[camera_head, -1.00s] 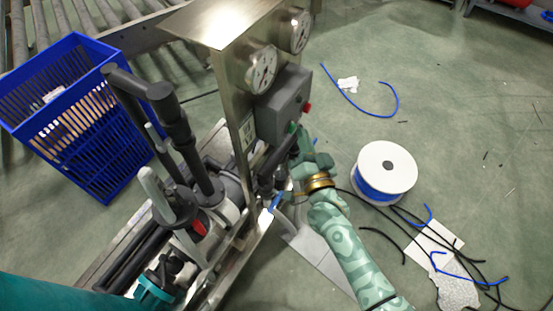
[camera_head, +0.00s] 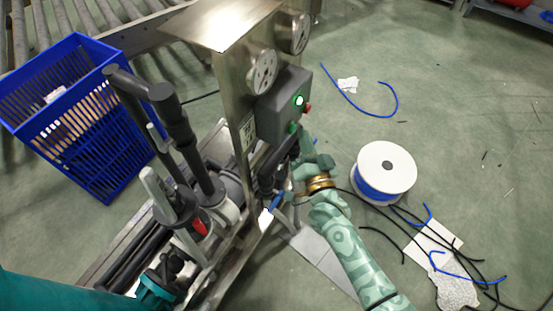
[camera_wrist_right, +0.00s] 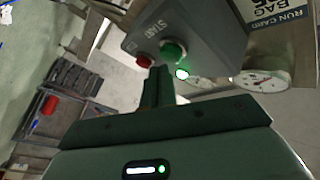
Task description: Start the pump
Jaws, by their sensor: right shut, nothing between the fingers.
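The grey control box (camera_head: 270,118) is fixed to the steel panel of the pump skid. A green lamp (camera_head: 299,100) on it is lit, and it also glows in the right wrist view (camera_wrist_right: 182,74). A red button (camera_head: 308,108) sits beside the lamp. The green START button (camera_wrist_right: 173,51) and the red button (camera_wrist_right: 145,61) show in the right wrist view. My right gripper (camera_wrist_right: 159,72) is shut and empty, its fingertips close to the green button. I cannot tell whether they touch it. My left gripper is not in view.
Two round gauges (camera_head: 262,72) are on the panel above the box. Black upright handles and pipes crowd the skid at left. A blue crate (camera_head: 118,150) stands at far left. A cable spool (camera_head: 399,161), loose wires and paper lie on the floor at right.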

